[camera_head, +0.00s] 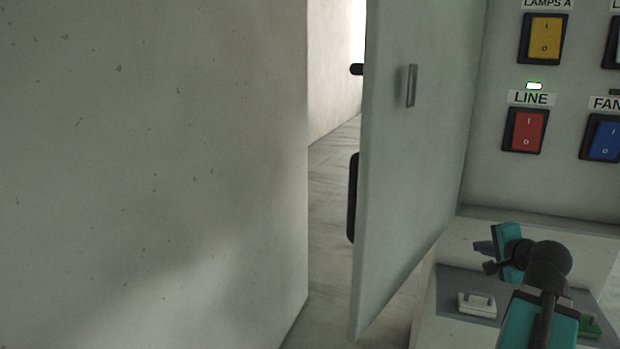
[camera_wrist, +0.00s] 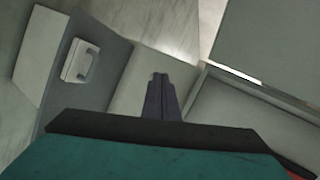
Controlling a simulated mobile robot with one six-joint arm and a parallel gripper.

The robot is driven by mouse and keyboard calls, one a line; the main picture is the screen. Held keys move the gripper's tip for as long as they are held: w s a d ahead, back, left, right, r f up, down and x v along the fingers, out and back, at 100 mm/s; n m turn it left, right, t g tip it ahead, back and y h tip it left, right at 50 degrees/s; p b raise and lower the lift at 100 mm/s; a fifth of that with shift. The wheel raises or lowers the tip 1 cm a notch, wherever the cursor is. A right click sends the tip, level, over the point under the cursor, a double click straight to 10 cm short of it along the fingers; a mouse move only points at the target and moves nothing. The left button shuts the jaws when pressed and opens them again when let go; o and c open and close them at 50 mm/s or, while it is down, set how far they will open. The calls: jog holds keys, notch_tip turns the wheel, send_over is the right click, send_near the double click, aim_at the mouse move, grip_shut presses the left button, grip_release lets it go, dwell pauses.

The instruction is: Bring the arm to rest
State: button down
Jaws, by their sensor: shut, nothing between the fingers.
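My gripper (camera_head: 484,247) is at the lower right of the head view, in front of the cabinet's lower edge and above a grey ledge. In the wrist view its dark fingers (camera_wrist: 158,80) are together, with nothing between them. My arm's teal and black links run down to the bottom edge of the head view. The fingers appear apart from the panel and the door.
A cabinet door (camera_head: 415,150) stands open left of the switch panel (camera_head: 490,180). A white handled block (camera_head: 477,304) sits on the ledge (camera_head: 450,290). A wall (camera_head: 150,170) fills the left.

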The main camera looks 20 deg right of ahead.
jog(key=w+a+f+n+g+y, duration=0.1)
jog(key=w+a+f+n, duration=0.15)
jog(key=a+f, duration=0.4)
jog(key=w+a+f+n+g+y, duration=0.1)
jog(key=w+a+f+g+y, duration=0.15)
jog(key=f, duration=0.75)
jog(key=w+a+f+n+y, duration=0.1)
jog(key=w+a+f, duration=0.2)
jog(key=a+f, duration=0.4)
jog(key=s+a+f+n+g+y+b, duration=0.1)
jog(key=a+f+n+g, duration=0.1)
jog(key=a+f, duration=0.6)
jog(key=s+a+f+n+g+y+b, duration=0.1)
jog(key=a+f+n+g, duration=0.2)
jog(key=a+f, duration=0.55)
jog(key=s+a+f+n+g, duration=0.2)
jog(key=s+a+f, duration=0.3)
jog(key=f, duration=0.3)
jog(key=s+a+f+n+g, duration=0.25)
jog(key=s+a+f, duration=0.25)
jog(key=f, duration=0.4)
jog(key=s+a+f+n+g+h, duration=0.1)
jog(key=s+a+f+n+g, duration=0.1)
jog(key=s+f, duration=0.3)
jog(key=s+a+f+n+g+h+b, duration=0.1)
jog(key=s+a+f+n, duration=0.3)
jog(key=s, duration=0.9)
jog(key=shift+s+a+f+g, duration=0.15)
jog(key=shift+a+f+g, duration=0.6)
jog(key=shift+g, duration=0.05)
